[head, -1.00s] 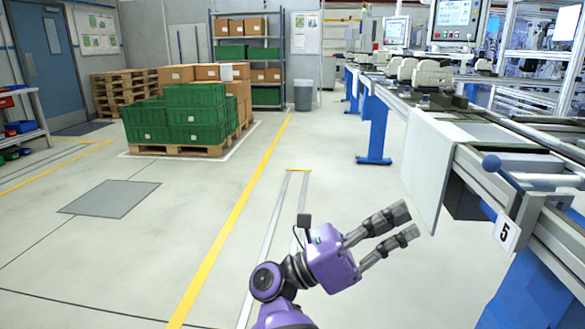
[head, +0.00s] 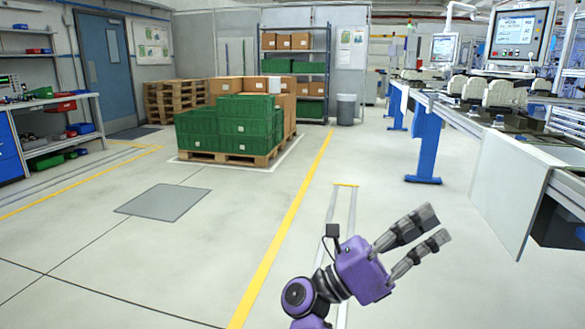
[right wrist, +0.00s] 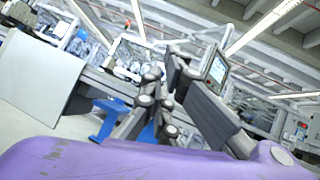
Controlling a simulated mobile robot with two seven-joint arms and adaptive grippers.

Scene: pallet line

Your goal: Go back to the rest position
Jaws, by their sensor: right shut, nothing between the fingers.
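My right gripper (head: 440,226) is at the lower right of the head view, on its purple arm. Its two dark fingers point up and to the right, with nothing between them. It is over open floor, left of the production line and apart from it. In the right wrist view the fingers of the gripper (right wrist: 172,75) rise over the purple wrist housing, and they hold nothing. My left gripper is in neither view.
The production line (head: 530,165) with blue legs runs along the right. A pallet (head: 230,157) with green crates (head: 228,125) and cardboard boxes stands ahead. A workbench (head: 60,125) is at the left. The floor (head: 240,215) between is clear.

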